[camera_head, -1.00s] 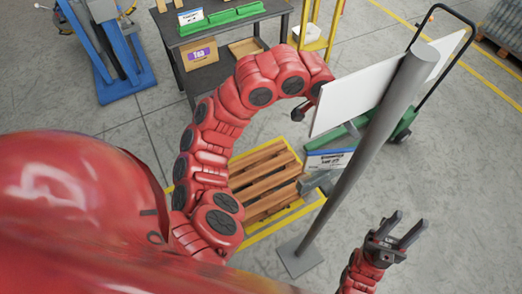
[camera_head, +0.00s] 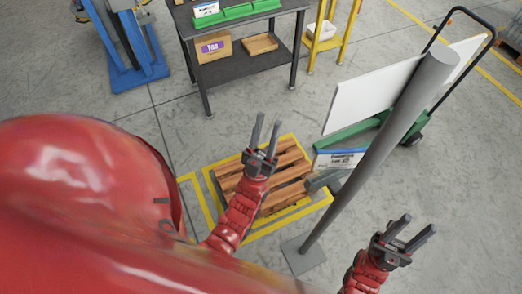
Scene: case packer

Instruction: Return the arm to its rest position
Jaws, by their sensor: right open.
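My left gripper (camera_head: 264,134) is in the middle of the view, above the wooden pallet. Its two dark fingers point up the picture, stand apart and hold nothing. My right gripper (camera_head: 410,232) is at the lower right, over bare floor. Its fingers are also apart and empty. My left arm is folded in, with its forearm showing below the gripper. Part of it is hidden behind the large red body part at the left.
A wooden pallet (camera_head: 292,190) lies inside yellow floor lines. A grey post (camera_head: 372,158) with a white panel (camera_head: 362,96) stands right of it. A green cart (camera_head: 352,138) is behind. A dark table (camera_head: 262,68) with a box (camera_head: 208,46) is at the back.

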